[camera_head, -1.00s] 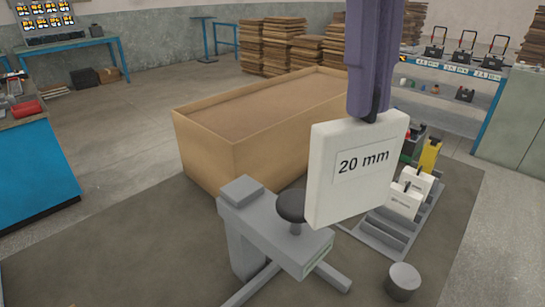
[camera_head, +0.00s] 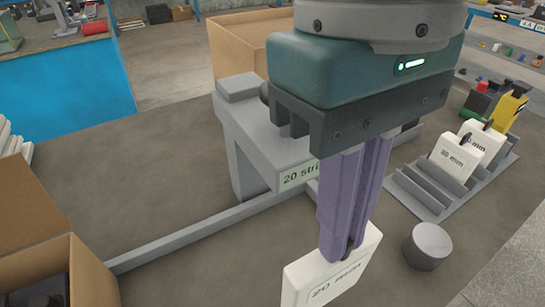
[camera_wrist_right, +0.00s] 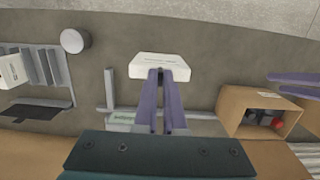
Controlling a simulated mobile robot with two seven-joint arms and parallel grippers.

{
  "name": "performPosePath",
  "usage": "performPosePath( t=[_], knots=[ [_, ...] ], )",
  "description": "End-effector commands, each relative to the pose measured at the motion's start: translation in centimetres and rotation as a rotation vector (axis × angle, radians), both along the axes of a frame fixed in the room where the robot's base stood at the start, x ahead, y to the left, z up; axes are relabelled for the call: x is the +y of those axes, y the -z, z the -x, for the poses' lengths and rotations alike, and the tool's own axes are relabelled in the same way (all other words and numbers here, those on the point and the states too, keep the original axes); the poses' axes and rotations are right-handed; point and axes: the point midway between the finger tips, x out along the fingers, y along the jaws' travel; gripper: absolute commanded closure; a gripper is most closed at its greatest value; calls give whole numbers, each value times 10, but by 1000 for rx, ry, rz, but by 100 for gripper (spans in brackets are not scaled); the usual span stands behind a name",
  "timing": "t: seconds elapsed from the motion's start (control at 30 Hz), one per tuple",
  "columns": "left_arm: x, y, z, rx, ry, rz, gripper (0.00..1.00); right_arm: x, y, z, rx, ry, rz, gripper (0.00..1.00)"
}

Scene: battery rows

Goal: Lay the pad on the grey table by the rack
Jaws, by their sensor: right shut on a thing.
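The white pad marked 20 mm (camera_head: 330,278) hangs from my right gripper (camera_head: 341,252), whose purple fingers are shut on its top. The pad also shows beyond the fingertips in the right wrist view (camera_wrist_right: 160,66). It is upright; its lower end is cut off in the head view, so contact with the dark grey table top (camera_head: 205,277) cannot be judged. The grey slotted rack (camera_head: 425,193) stands to the right and holds a white 30 mm pad (camera_head: 455,158) and another behind it. My left gripper (camera_wrist_right: 274,82) shows at the right wrist view's right edge, fingers apart and empty.
A grey fixture with a "20 stri…" label (camera_head: 240,130) stands behind the fingers. A grey cylinder (camera_head: 428,246) lies between the pad and the table's right edge. An open cardboard box (camera_head: 85,280) is at front left. A long grey bar (camera_head: 190,236) crosses the table top.

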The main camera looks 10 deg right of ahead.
Motion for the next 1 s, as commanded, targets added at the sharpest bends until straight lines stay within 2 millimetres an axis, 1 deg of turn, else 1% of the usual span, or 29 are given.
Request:
performPosePath(
  t=[0.03,0.1,0.2,0.3,0.47,0.53,0.73,0.8,1.0],
  knots=[
    [0,7,0,0,0,0,50,-1,20,1,4,0,3,100],
    [0,11,0,0,0,0,50,-1,39,1,3,1,2,100],
    [0,16,0,-1,0,1,50,0,63,1,3,1,1,100],
    [-1,19,0,-1,0,1,50,0,78,0,1,-1,1,100],
    [-2,20,0,0,-2,5,50,0,88,0,0,-1,0,100],
    [-2,22,0,-1,-3,7,50,0,95,0,1,0,1,100],
    [-3,31,0,0,-6,12,50,0,127,0,1,-1,1,100],
    [-3,30,0,0,-6,12,50,0,129,0,-1,-1,0,100],
    [-3,30,0,0,-5,11,50,0,128,0,-1,-1,0,100]
  ],
)
